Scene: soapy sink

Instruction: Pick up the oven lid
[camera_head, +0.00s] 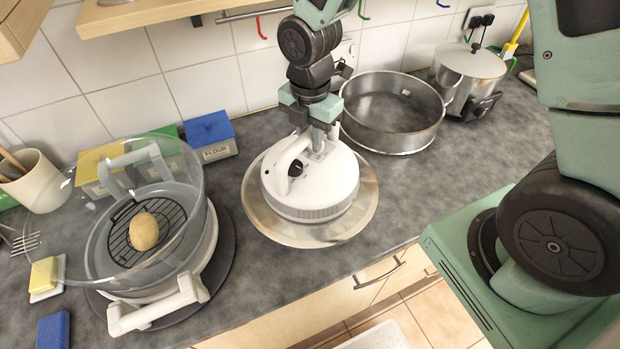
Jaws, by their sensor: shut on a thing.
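The oven lid (325,203) is a round white unit with a black knob and a raised handle. It is at the middle of the counter, over a round shiny metal plate (262,222). I cannot tell whether it touches the plate. My gripper (318,130) comes down from above and is shut on the lid's handle; the fingertips are partly hidden. The glass oven bowl (112,262) stands open at the left in its white-handled frame. A brown potato (144,231) sits on the black rack inside it.
A round metal tin (385,140) and a steel pot (466,72) stand at the right. Behind the bowl are a blue flour box (209,137) and a yellow box (98,165). A yellow sponge (45,276) and a beige utensil pot (38,187) are at the far left. Counter right of the lid is clear.

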